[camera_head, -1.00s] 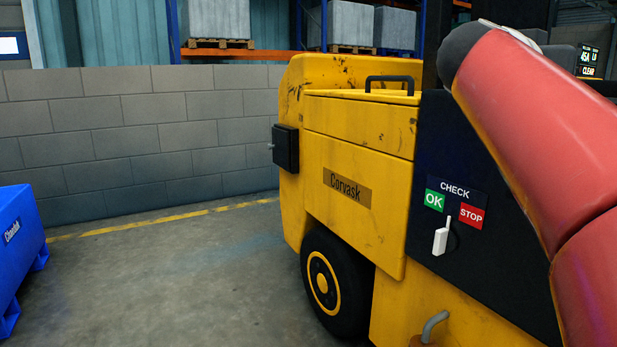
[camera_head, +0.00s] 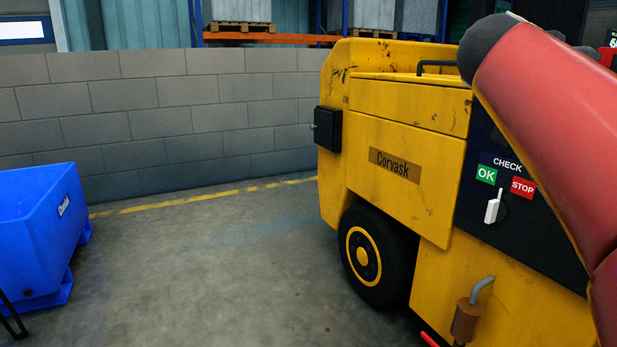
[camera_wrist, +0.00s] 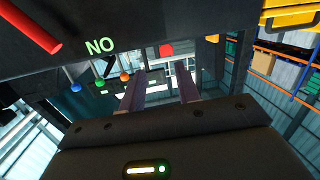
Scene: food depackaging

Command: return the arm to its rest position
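My arm (camera_head: 550,110), with red covers and a dark grey joint, stands raised at the right of the head view, in front of the yellow machine. My gripper is outside the head view. In the wrist view my gripper (camera_wrist: 160,80) shows two fingers spread apart with a gap between them, and nothing is seen held there. Beyond the fingers is a dark panel (camera_wrist: 190,32) with a green "NO" and several small coloured knobs; it appears tilted in this view.
A yellow machine (camera_head: 405,125) marked "Corvask" fills the right, with a black CHECK panel, a white lever (camera_head: 492,208) and a wheel (camera_head: 368,256). A blue bin (camera_head: 40,235) stands at left. A block wall (camera_head: 170,115) closes the back. The floor between is clear.

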